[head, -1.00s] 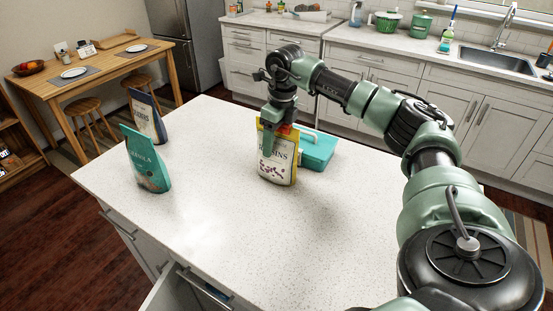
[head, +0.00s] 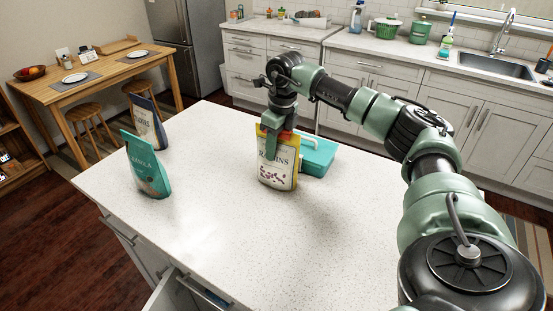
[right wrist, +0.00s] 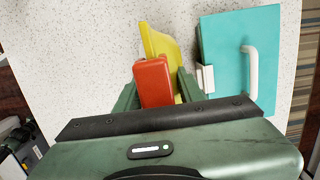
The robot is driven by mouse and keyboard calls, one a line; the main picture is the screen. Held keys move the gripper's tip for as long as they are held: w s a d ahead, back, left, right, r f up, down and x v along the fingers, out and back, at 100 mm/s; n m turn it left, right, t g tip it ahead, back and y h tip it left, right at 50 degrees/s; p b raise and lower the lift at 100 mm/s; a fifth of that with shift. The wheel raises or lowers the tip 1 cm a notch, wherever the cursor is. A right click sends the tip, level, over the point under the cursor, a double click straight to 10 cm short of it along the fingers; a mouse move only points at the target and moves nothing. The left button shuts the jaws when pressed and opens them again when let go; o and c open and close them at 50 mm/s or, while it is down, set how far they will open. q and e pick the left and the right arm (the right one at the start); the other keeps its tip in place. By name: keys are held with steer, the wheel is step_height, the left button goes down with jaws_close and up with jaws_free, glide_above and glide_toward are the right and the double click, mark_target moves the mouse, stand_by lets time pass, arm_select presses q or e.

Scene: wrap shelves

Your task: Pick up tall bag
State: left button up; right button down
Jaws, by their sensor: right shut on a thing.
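A yellow-edged bag with a white raisins label (head: 278,174) stands upright on the white island counter. The bag's base appears to be at the counter surface. My left gripper is not in view.
A teal box with a white handle (head: 318,160) lies close to the right of the raisins bag. A teal granola bag (head: 147,165) and a dark blue bag (head: 149,118) stand on the left. The counter's front part (head: 250,240) is clear.

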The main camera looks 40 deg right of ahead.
step_height(320, 180, up, 14)
steer(key=shift+w+r+b, duration=0.1)
steer(key=shift+r+b, duration=0.1)
steer(key=shift+b, duration=0.6)
step_height(320, 180, up, 6)
steer(key=p, duration=0.1)
steer(key=shift+p, duration=0.35)
